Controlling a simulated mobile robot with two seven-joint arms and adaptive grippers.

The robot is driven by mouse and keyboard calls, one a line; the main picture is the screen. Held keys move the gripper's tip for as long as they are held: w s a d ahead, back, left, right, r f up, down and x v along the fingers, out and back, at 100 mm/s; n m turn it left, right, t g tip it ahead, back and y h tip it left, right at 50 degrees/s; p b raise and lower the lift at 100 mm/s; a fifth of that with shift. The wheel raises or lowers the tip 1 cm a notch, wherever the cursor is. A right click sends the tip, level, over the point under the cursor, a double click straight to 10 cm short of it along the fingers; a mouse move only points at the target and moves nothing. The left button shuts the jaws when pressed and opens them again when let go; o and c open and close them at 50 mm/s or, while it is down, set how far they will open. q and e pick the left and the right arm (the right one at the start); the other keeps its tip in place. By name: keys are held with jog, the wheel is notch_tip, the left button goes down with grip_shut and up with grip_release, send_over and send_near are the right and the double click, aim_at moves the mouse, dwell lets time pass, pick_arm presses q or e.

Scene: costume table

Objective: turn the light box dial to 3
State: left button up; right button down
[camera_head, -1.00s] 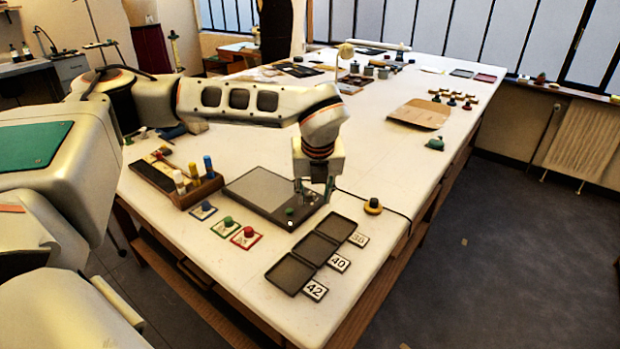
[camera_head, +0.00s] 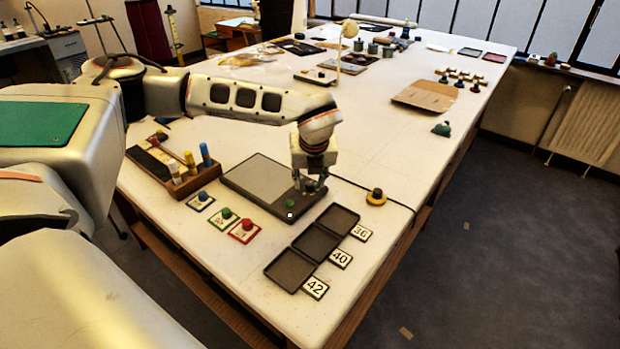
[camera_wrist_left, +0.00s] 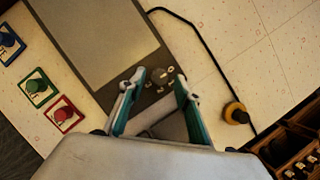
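The light box (camera_head: 259,179) is a flat dark box with a grey panel, lying on the white table. It also shows in the left wrist view (camera_wrist_left: 105,40). Its small dial (camera_wrist_left: 163,74) is on the dark strip beside the panel, with pale marks around it too small to read. My left gripper (camera_head: 311,188) points down over the box's right end. In the left wrist view my left gripper (camera_wrist_left: 159,82) is open, its teal fingers apart with the dial between and just beyond the tips. I cannot tell whether they touch it. My right gripper is not in view.
A green knob (camera_head: 290,204) shows on the box's near edge. Three dark trays (camera_head: 316,243) with number cards lie in front. A yellow-based button (camera_head: 376,197) with a cable stands to the right. Blue, green and red buttons (camera_head: 243,231) and a wooden rack (camera_head: 193,183) are left.

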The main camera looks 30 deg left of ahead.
pick_arm(q)
jog(key=shift+w+f, duration=0.1)
jog(key=shift+f, duration=0.15)
jog(key=shift+c, duration=0.8)
grip_shut()
